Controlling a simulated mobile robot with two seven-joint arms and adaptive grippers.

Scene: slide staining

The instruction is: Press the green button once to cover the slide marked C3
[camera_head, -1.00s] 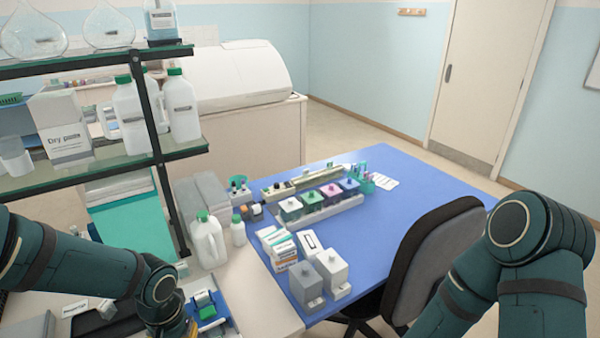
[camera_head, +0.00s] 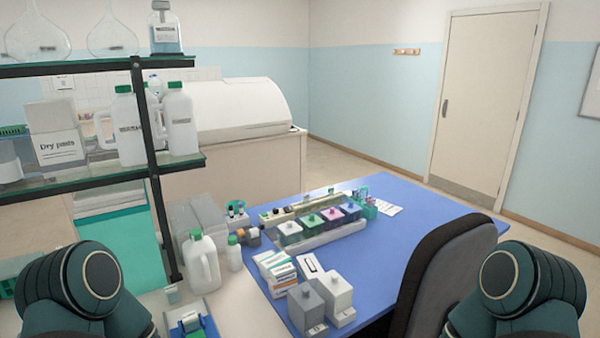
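I cannot make out a green button or a slide marked C3 in the head view. A small blue and white device (camera_head: 189,322) with a greenish part sits at the bottom edge, partly cut off by the frame. My two arms show only as dark green links in the lower left and lower right corners. Neither gripper is in the picture.
A white jug (camera_head: 202,265) and a smaller white bottle (camera_head: 234,256) stand behind the device. Staining jars with coloured lids (camera_head: 313,222) stand on the blue table mat (camera_head: 400,230). Grey boxes (camera_head: 306,306) sit nearer. A dark chair (camera_head: 445,270) blocks the right front. A glass shelf (camera_head: 100,172) rises left.

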